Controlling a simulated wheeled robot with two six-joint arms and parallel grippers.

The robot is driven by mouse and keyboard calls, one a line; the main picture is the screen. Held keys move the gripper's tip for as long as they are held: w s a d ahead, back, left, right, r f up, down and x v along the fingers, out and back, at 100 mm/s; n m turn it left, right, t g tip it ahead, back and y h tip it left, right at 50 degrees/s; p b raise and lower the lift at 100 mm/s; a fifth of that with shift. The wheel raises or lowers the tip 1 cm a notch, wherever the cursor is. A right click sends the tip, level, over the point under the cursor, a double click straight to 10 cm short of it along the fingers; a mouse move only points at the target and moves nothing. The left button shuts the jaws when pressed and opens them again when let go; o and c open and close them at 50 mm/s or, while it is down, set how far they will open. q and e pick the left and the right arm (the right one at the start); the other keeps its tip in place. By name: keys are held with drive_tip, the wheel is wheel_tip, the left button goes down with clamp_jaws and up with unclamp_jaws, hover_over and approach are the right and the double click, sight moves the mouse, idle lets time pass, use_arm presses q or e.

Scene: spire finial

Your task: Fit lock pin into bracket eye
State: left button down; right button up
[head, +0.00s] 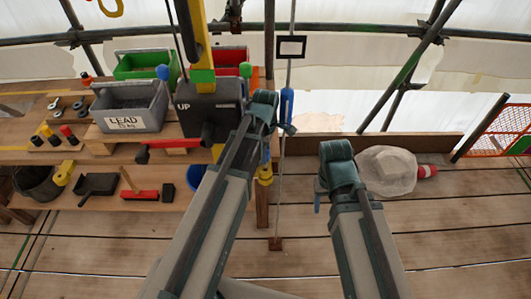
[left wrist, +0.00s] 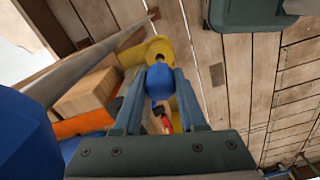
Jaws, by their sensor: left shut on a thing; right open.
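My left gripper (left wrist: 159,88) points down and is shut on the lock pin (left wrist: 158,84), whose blue body sits between the fingers in the left wrist view. The pin's grey end lies over the yellow bracket eye (left wrist: 133,53); I cannot tell whether it is inside the eye. In the head view my left gripper (head: 265,145) is mostly hidden behind its own wrist, with the yellow bracket (head: 264,178) just below. My right gripper (head: 335,195) is open, apart to the right; its fingers are mostly hidden.
A thin upright rod (head: 281,190) with a blue grip (head: 287,106) stands close to the right of my left gripper. Shelves on the left hold a grey LEAD bin (head: 130,106) and tools. A covered pale bundle (head: 386,171) lies at right. The front planks are clear.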

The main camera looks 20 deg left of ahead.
sight(265, 167)
use_arm(q)
drive_tip(key=shift+f+b, duration=3.2)
drive_tip(key=shift+f, duration=0.05)
drive_tip(key=shift+c, duration=2)
unclamp_jaws()
drive_tip(key=shift+r, duration=0.1)
drive_tip(key=shift+r, duration=0.15)
wheel_tip(265, 167, up, 14)
drive_tip(key=p, duration=1.4)
drive_tip(key=shift+f, duration=0.2)
